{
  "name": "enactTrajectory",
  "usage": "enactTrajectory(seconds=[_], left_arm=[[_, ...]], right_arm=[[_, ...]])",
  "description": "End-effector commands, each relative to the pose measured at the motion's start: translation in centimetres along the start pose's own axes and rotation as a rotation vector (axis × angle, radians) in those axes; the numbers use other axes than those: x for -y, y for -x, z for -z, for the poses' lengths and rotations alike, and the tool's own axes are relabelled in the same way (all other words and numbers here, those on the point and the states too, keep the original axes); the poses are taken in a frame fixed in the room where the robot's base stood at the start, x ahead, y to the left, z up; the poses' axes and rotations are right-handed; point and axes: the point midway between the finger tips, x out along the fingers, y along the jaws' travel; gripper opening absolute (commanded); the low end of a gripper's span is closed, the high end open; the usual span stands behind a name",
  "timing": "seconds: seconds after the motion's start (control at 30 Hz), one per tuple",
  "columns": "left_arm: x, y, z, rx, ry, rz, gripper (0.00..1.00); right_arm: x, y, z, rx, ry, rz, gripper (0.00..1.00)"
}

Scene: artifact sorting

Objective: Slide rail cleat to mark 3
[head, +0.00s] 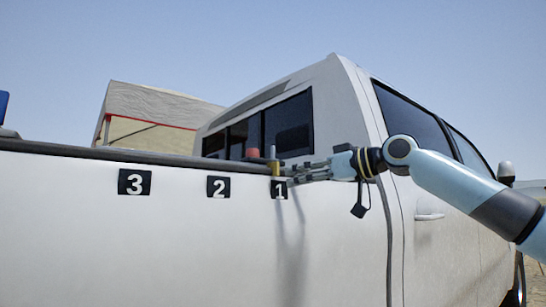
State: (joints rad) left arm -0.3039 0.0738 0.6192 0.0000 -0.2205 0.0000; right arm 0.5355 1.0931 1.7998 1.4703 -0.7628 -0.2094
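The rail cleat (274,168) is a small yellow upright piece on the dark rail (100,153) along the top of the white truck bed side. It stands directly above the black mark 1 plate (279,189). The mark 2 plate (218,187) and mark 3 plate (135,182) are farther left, below the rail. My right gripper (287,173) reaches in from the right, with its fingertips at the cleat's right side. Whether the fingers close around the cleat or only touch it, I cannot tell. My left gripper is not in view.
The truck cab (345,100) rises behind and right of the cleat. A small red-topped item (252,154) shows just left of the cleat, behind the rail. The rail between marks 1 and 3 looks clear. A grey-roofed tent (155,110) stands behind the truck.

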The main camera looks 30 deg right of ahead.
Motion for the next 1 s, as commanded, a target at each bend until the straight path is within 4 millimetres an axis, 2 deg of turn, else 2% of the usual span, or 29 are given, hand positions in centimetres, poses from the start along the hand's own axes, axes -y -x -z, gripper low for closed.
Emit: enactTrajectory(seconds=[0.03, 0.1, 0.2, 0.37, 0.7, 0.9, 1.0], left_arm=[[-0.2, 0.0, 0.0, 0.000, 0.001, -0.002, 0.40], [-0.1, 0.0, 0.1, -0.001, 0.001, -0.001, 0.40], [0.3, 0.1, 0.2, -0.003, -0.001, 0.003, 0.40], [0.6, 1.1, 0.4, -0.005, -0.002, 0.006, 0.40], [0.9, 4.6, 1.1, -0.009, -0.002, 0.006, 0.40], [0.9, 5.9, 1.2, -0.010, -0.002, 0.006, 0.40], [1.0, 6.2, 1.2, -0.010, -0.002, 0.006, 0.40]], right_arm=[[-0.9, 0.9, 2.4, -0.040, -0.001, -0.011, 0.34], [-1.8, 2.0, 4.8, -0.084, -0.007, -0.019, 0.34], [-2.3, 2.8, 6.7, -0.120, -0.013, -0.024, 0.34], [-2.5, 2.0, 7.3, -0.131, -0.020, -0.022, 0.34], [-2.5, -3.6, 8.2, -0.131, -0.022, -0.021, 0.34], [-2.6, -6.6, 8.3, -0.128, -0.019, -0.023, 0.34], [-2.6, -7.4, 8.3, -0.127, -0.017, -0.023, 0.34]])
